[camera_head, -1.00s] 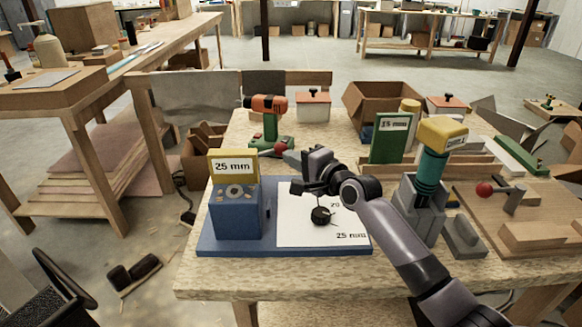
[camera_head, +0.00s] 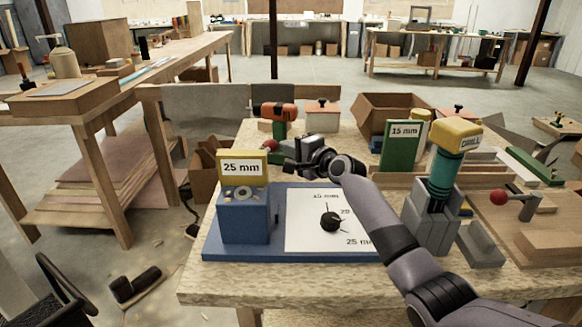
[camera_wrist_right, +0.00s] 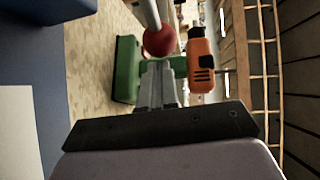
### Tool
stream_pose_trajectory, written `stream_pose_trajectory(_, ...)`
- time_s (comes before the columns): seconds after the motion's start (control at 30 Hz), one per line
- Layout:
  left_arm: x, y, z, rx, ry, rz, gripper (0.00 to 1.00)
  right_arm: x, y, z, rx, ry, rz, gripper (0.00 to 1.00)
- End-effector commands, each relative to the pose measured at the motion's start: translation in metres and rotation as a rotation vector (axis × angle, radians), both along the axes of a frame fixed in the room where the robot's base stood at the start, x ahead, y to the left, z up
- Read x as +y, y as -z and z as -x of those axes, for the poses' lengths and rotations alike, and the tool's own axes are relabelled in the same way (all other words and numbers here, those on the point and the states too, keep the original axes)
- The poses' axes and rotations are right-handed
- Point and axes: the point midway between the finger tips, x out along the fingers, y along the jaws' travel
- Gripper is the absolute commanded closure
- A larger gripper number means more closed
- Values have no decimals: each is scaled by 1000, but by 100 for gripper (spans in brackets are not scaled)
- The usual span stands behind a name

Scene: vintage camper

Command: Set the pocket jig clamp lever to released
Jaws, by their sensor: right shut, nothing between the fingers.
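A lever with a red ball knob (camera_wrist_right: 160,41) and a pale rod shows in the right wrist view, just beyond my right gripper (camera_wrist_right: 158,82), whose fingers are shut and empty. In the head view my right gripper (camera_head: 291,167) is just behind and right of the blue jig block (camera_head: 243,217), which carries a yellow-framed "25 mm" sign (camera_head: 242,168). Whether knob and fingers touch is unclear. My left gripper is not in view.
A green and orange drill (camera_head: 276,112) stands just beyond. A white sheet with a black dial (camera_head: 331,221) lies on the blue base (camera_head: 225,253). A second red-knobbed lever (camera_head: 499,197), a "DRILL" tool (camera_head: 456,134) and a green "15 mm" sign (camera_head: 402,145) are to the right.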

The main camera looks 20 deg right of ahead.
Motion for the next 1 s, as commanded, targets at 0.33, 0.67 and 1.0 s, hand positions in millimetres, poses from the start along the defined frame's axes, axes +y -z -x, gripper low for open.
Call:
stream_pose_trajectory(0.33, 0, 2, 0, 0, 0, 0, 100, -4, 0, -11, 1, 18, -2, 100)
stream_pose_trajectory(0.67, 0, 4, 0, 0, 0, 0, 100, 2, 0, -17, 0, 20, 0, 100)
stream_pose_trajectory(1.0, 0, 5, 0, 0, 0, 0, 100, 3, 0, -18, 1, 19, 1, 100)
